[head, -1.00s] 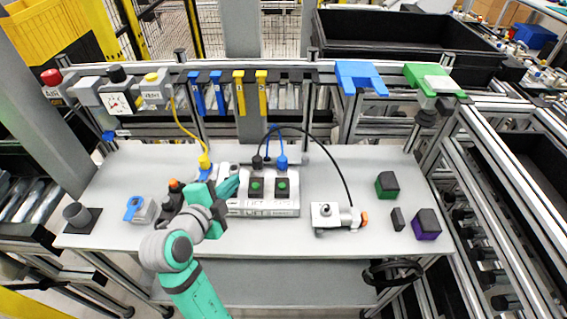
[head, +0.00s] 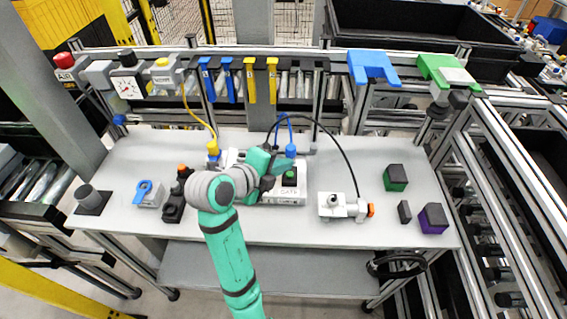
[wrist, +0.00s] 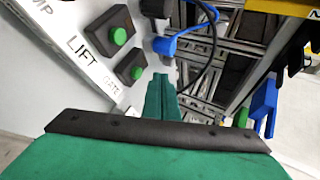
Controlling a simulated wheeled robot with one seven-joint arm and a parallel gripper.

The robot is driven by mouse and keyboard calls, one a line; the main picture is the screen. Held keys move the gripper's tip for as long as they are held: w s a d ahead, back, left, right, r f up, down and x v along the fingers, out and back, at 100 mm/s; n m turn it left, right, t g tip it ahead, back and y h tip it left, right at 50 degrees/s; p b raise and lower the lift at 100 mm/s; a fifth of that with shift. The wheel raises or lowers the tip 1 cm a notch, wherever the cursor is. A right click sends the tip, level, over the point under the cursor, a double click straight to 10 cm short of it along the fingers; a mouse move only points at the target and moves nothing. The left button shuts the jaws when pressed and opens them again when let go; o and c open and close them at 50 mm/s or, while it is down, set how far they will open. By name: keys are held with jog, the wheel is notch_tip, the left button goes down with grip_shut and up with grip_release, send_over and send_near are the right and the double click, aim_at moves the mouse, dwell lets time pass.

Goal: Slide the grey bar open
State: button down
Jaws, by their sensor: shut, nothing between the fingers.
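I cannot pick out the grey bar with certainty. A pale grey fixture (head: 335,205) with a round knob and an orange end lies on the table, right of the button box. My gripper (head: 284,164) is shut and empty, above the back of the white button box (head: 285,197). My arm hides the left part of the box in the head view.
A blue plug (head: 291,150) and black cable (head: 335,143) stand close behind my gripper. A yellow plug (head: 212,148) is to the left. Green (head: 396,184) and purple (head: 432,224) blocks lie at the right. The table's front right (head: 380,232) is clear.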

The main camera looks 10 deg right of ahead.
jog(key=x, duration=0.6)
jog(key=r+x, duration=0.1)
jog(key=x, duration=0.2)
jog(key=shift+d, duration=0.35)
jog(key=shift+w+d, duration=0.35)
jog(key=shift+d, duration=0.15)
jog(key=shift+w, duration=0.15)
